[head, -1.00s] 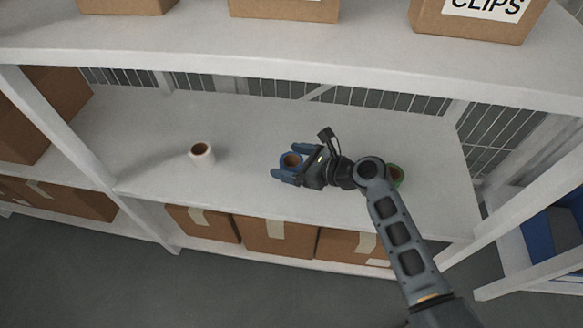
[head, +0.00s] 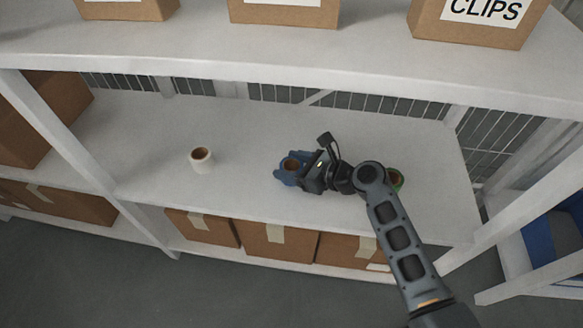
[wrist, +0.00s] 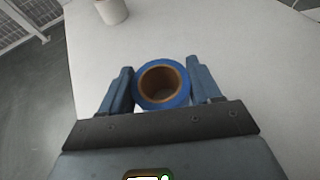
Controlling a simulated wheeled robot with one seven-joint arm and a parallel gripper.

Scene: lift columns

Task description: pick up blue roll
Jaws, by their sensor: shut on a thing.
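The blue roll (wrist: 162,84) stands upright on the shelf, its brown core facing up, between the two fingers of my gripper (wrist: 162,90) in the wrist view. My gripper is shut on it, one finger on each side. In the head view the blue roll (head: 291,164) is partly hidden by the fingers of my gripper (head: 288,170). I cannot see any gap between the roll and the shelf.
A white roll (head: 201,159) stands to the left on the same shelf (head: 240,130). A green roll (head: 396,178) stands to the right, partly behind my arm. The upper shelf (head: 300,55) holds cardboard boxes. More boxes (head: 280,240) sit below.

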